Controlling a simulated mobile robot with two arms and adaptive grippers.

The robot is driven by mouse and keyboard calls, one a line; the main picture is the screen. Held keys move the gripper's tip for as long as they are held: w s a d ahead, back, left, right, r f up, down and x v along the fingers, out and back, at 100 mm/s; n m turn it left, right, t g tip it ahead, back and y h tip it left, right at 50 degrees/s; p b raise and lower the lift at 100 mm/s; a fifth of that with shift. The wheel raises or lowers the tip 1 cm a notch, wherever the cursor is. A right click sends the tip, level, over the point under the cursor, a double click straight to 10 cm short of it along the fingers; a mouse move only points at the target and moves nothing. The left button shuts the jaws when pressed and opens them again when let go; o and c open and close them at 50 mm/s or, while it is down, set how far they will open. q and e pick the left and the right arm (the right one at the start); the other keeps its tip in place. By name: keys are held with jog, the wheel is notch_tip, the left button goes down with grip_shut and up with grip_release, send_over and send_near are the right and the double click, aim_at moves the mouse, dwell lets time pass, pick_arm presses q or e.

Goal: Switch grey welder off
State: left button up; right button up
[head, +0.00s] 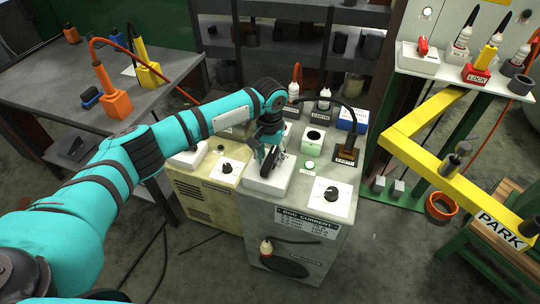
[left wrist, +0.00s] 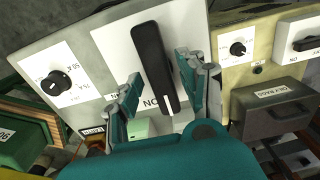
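The grey welder (head: 262,222) is the grey cabinet with a "ROD CURRENT" label. On its top is a white switch box (head: 262,187) with a black lever (left wrist: 152,60). The lever's white line points toward lettering that looks like an inverted "ON", partly covered. My left gripper (head: 268,153) is over this switch in the head view. In the left wrist view its teal fingers (left wrist: 160,90) are apart, one on each side of the lever, with visible gaps. Whether either finger touches it is unclear. My right gripper is not in view.
The beige welder (head: 206,201) stands left, with its own dial and switch. A current dial (head: 331,196), a green box (head: 313,140) and a black-and-orange holder (head: 345,152) are near the lever. The yellow "PARK" arm (head: 433,165) is at the right.

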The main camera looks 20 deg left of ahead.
pick_arm(q)
grip_shut()
jog(key=shift+r+n+p, duration=0.2)
jog(key=shift+n+p, duration=0.1)
jog(key=shift+p, duration=0.4)
jog(key=n+p, duration=0.8)
jog(key=p, duration=0.3)
jog(key=shift+r, duration=0.1)
jog(key=n+p, duration=0.3)
jog(key=n, duration=0.1)
jog(key=shift+n, duration=0.3)
jog(key=shift+f+n+p, duration=0.2)
jog(key=shift+n+p, duration=0.5)
jog(key=shift+n, duration=0.5)
jog(key=shift+n+p, duration=0.35)
jog(key=shift+n, duration=0.75)
jog(key=shift+w, duration=0.1)
